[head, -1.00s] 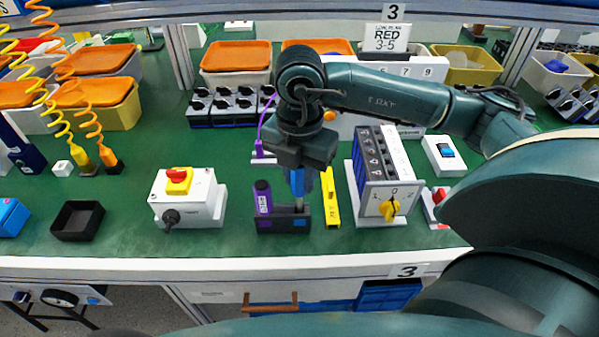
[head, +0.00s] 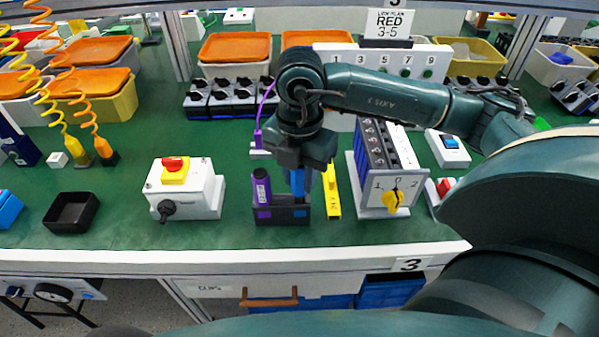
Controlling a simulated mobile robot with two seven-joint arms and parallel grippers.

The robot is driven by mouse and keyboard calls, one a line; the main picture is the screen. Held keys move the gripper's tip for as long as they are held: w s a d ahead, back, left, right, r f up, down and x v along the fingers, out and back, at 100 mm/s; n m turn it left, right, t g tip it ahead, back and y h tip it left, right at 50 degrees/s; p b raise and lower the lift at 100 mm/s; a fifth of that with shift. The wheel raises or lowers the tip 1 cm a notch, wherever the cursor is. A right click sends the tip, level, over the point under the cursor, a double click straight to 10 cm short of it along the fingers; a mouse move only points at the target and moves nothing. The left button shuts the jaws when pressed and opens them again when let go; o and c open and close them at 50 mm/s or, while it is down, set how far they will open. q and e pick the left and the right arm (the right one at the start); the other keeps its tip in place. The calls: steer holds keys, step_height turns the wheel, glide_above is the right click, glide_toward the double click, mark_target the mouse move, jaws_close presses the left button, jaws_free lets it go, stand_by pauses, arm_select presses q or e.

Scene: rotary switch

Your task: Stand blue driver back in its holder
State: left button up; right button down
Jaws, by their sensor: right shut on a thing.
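My right gripper (head: 299,168) is shut on the blue driver (head: 298,184) and points straight down over the right part of the holder (head: 281,213). The driver is upright; its blue handle shows just below the fingers, and its lower end is at or inside the holder's right slot. I cannot tell whether it rests on the bottom. The holder is a small black block with coloured marks on its front. A purple driver (head: 262,187) stands in its left slot. My left gripper is not in view.
A yellow tool (head: 331,192) lies just right of the holder. The rotary switch box (head: 388,185) with a yellow knob stands further right. A white box with a red button (head: 185,190) stands left, and a black tray (head: 71,212) beyond it. The bench edge (head: 240,259) is in front.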

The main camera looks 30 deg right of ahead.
steer(key=shift+f+b, duration=1)
steer(key=shift+f, duration=0.2)
steer(key=c, duration=1.1)
jaws_free()
step_height(320, 180, up, 13)
steer(key=shift+r+p, duration=0.15)
steer(key=shift+p, duration=0.85)
